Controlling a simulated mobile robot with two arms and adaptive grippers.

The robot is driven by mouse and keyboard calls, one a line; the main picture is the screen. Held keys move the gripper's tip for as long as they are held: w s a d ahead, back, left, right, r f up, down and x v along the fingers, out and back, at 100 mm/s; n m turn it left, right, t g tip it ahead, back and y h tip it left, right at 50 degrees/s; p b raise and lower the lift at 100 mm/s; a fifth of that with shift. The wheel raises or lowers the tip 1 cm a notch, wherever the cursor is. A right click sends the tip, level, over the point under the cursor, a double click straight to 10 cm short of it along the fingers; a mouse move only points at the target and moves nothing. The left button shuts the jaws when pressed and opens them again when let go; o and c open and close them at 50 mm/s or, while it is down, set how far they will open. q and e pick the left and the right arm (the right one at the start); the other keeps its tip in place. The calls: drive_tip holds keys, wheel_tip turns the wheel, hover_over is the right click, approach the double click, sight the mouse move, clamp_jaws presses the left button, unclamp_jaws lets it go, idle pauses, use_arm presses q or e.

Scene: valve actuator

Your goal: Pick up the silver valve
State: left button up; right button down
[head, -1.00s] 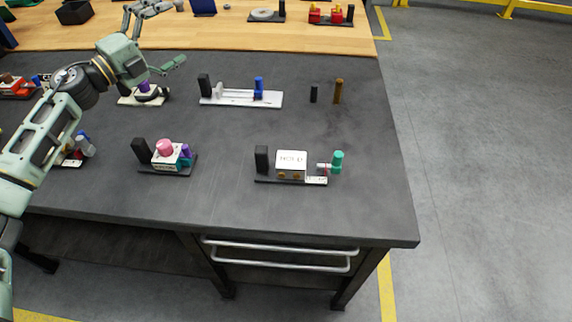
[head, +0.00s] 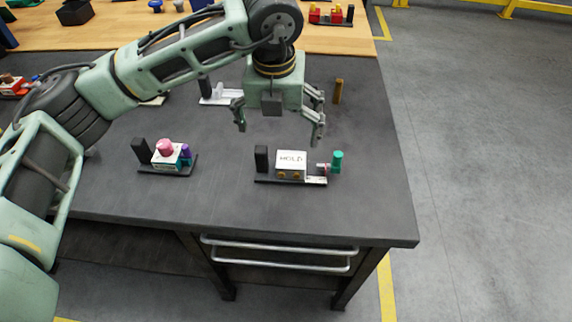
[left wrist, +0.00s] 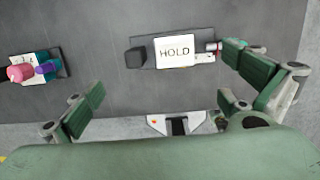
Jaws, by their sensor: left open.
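My left gripper (head: 279,132) is open and empty, pointing down above the dark table, just behind the HOLD fixture. In the left wrist view its spread fingers (left wrist: 165,72) frame the fixture from the near side. The fixture has a white block marked HOLD (head: 291,160), which also shows in the left wrist view (left wrist: 174,51). A small silver part with a bit of red (left wrist: 213,46) sits at the block's right end, beside a teal cylinder (head: 337,161). I cannot tell whether this part is the silver valve. My right gripper is not in view.
A fixture with a pink knob (head: 165,147) stands to the left. A white fixture (head: 220,97) is behind, partly covered by my arm. A brown cylinder (head: 338,91) stands right of the gripper. The dark table (head: 225,205) is clear in front, up to its edge.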

use_arm(q)
hover_over(281, 158)
drive_tip(key=f, duration=0.5)
drive_tip(key=shift+s+a+f, duration=0.2)
drive_tip(key=shift+s+f, duration=0.15)
drive_tip(key=shift+s, duration=0.05)
drive_tip(key=shift+w+d+f, duration=0.1)
drive_tip(key=shift+w+f, duration=0.1)
drive_tip(key=shift+f, duration=1.3)
drive_tip(key=shift+w+d+f, duration=0.1)
drive_tip(key=shift+w+f, duration=0.1)
drive_tip(key=shift+f, duration=1.25)
drive_tip(key=shift+c, duration=0.4)
drive_tip(key=shift+r, duration=0.1)
drive_tip(key=c, duration=1.5)
wheel_tip(281, 158, up, 9)
drive_tip(key=shift+f, duration=0.15)
drive_tip(key=shift+c, duration=0.2)
drive_tip(key=shift+f, duration=4)
